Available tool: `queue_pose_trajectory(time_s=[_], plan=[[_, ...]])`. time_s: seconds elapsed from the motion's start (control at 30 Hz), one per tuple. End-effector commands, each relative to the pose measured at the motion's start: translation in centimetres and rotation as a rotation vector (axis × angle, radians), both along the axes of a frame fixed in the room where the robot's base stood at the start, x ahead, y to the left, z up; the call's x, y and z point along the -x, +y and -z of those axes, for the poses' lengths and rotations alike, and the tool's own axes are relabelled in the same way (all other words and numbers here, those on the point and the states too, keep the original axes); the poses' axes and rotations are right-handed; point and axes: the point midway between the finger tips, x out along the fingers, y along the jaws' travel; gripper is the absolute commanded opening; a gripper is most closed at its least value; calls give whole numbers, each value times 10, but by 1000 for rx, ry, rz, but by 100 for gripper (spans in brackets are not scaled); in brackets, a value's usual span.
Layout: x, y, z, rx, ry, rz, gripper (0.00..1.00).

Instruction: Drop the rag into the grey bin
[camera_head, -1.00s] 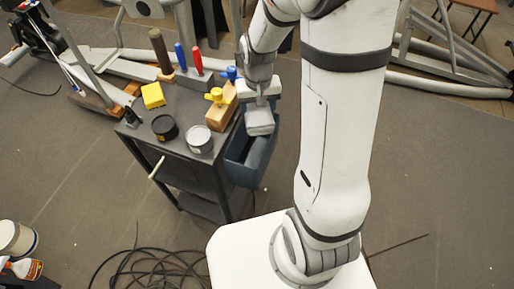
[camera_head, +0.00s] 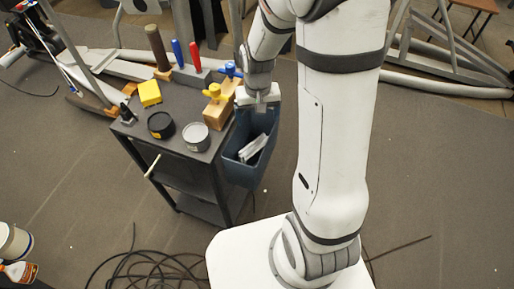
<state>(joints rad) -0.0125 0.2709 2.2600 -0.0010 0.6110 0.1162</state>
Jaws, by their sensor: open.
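The grey-blue bin (camera_head: 240,174) hangs at the right side of the dark tool cart. A light grey, folded piece, which looks like the rag (camera_head: 254,147), lies tilted inside the bin. My gripper (camera_head: 261,106) is above the back part of the bin, open, and apart from the rag. Its fingers are small in this view and partly blend with the bin behind them.
The dark cart (camera_head: 183,163) holds a yellow block (camera_head: 149,93), a black tin (camera_head: 161,125), a grey tin (camera_head: 196,137), a wooden block with clamps (camera_head: 218,112) and upright tools. A black cable (camera_head: 135,262) coils on the floor. Floor at right is clear.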

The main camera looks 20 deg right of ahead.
Motion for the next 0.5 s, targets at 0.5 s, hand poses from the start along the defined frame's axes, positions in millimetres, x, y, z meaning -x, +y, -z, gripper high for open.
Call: queue_pose_trajectory(time_s=[0.5], plan=[[-1, 0, -45, 0, -6, 0, 87]])
